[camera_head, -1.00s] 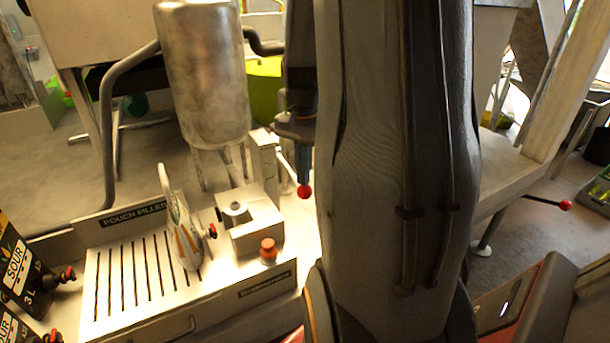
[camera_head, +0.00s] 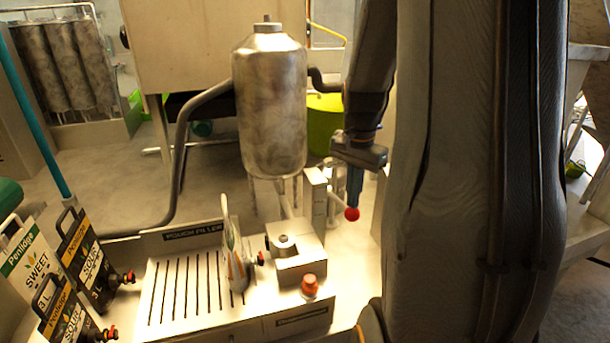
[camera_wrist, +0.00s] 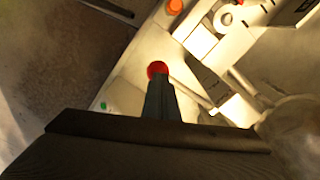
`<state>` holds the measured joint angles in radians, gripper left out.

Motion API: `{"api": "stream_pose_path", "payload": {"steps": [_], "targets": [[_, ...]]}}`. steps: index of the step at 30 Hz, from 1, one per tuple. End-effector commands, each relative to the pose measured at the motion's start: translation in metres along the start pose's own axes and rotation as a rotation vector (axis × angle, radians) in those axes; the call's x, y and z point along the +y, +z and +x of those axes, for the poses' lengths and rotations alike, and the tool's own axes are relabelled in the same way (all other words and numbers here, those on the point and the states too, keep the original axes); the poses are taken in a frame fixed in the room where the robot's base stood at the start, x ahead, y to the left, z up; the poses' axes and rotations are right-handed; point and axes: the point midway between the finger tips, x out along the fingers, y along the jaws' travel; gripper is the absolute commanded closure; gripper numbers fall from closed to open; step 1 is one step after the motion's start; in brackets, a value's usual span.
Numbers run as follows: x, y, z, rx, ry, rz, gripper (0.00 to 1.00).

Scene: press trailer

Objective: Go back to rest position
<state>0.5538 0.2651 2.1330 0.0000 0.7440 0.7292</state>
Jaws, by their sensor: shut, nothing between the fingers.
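My gripper (camera_head: 354,190) points down beside the pouch filler, its narrow blue-grey fingers shut and empty. It also shows in the wrist view (camera_wrist: 160,92). The red ball knob of the filler's lever (camera_head: 351,213) is right at the fingertips, and in the wrist view (camera_wrist: 157,68) it sits at their end. I cannot tell whether they touch. The pouch filler (camera_head: 195,237) has a slotted tray, and a pouch (camera_head: 235,250) stands upright on it by the nozzle block (camera_head: 293,255). My arm hides the area to the right.
A metal tank (camera_head: 270,110) stands behind the filler, close left of my gripper. Several black and white pouches (camera_head: 85,250) stand at the left. An orange button (camera_head: 309,285) is on the filler's front. A green bin (camera_head: 324,120) stands behind on the open floor.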

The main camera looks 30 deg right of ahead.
Motion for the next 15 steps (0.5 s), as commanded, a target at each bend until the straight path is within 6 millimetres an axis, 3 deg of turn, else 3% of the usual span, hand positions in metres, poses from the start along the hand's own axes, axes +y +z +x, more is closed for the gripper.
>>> {"api": "stream_pose_path", "payload": {"steps": [8, 11, 15], "targets": [[-0.004, 0.008, 0.0, 0.005, -0.004, -0.039, 1.0], [-0.014, 0.028, 0.001, 0.018, -0.016, -0.139, 1.0], [-0.033, 0.085, 0.004, 0.056, -0.048, -0.422, 1.0]]}}
